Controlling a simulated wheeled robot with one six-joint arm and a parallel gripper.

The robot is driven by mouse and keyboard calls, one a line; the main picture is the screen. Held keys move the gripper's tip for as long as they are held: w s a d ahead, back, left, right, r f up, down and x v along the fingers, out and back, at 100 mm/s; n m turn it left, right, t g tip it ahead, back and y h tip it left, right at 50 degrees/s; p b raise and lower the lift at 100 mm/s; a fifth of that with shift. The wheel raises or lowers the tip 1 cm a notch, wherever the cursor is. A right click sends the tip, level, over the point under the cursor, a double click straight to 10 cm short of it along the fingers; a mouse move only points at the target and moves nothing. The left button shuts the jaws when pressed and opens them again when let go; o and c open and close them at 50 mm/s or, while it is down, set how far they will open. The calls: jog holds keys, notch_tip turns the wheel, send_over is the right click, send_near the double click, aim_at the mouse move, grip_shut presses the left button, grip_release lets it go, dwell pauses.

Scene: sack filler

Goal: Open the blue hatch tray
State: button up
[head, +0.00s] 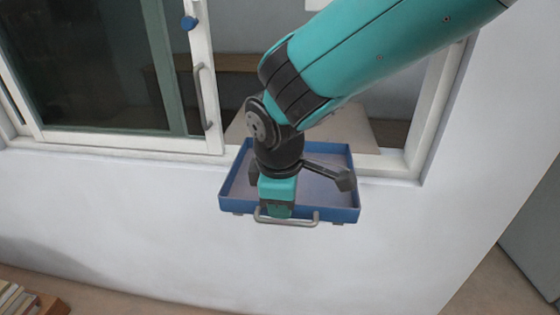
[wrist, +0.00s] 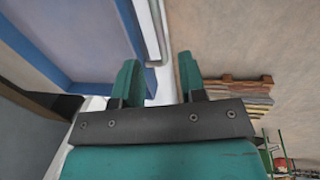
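The blue hatch tray (head: 340,212) sits in the window opening at the sill, with its blue rim and grey inside showing from above. Its grey bar handle (head: 300,222) runs along the front edge. My gripper (head: 278,213) is over the tray's front, at the left part of the handle. In the wrist view the two teal fingers of my gripper (wrist: 158,68) stand apart. The handle (wrist: 155,30) comes down from the top towards the gap between their tips, and I see no finger pressed on it. The blue tray wall (wrist: 90,86) lies left of the fingers.
A white-framed sliding window (head: 205,70) with a grey pull handle (head: 207,95) and a blue knob (head: 189,23) stands at the left. A beige board (head: 350,130) lies behind the tray. Wooden pallets (head: 25,300) are on the floor. White wall is bare below the tray.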

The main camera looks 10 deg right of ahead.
notch_tip(320, 180, up, 11)
jog(key=s, duration=0.2)
jog(key=shift+a+r+b, duration=0.15)
jog(key=shift+a+b, duration=0.1)
jog(key=shift+b, duration=0.05)
jog(key=shift+s, duration=0.1)
jog(key=s+d+f+m+g+y, duration=0.2)
jog(key=s+d+f+m+y, duration=0.1)
jog(key=s+d+m, duration=0.5)
jog(key=s+d+y, duration=0.1)
jog(key=s+d, duration=0.2)
jog(key=s, duration=0.3)
jog(key=shift+s+f+y, duration=0.2)
jog(key=shift+s+y, duration=0.05)
jog(key=shift+y, duration=0.05)
jog(key=shift+a, duration=0.15)
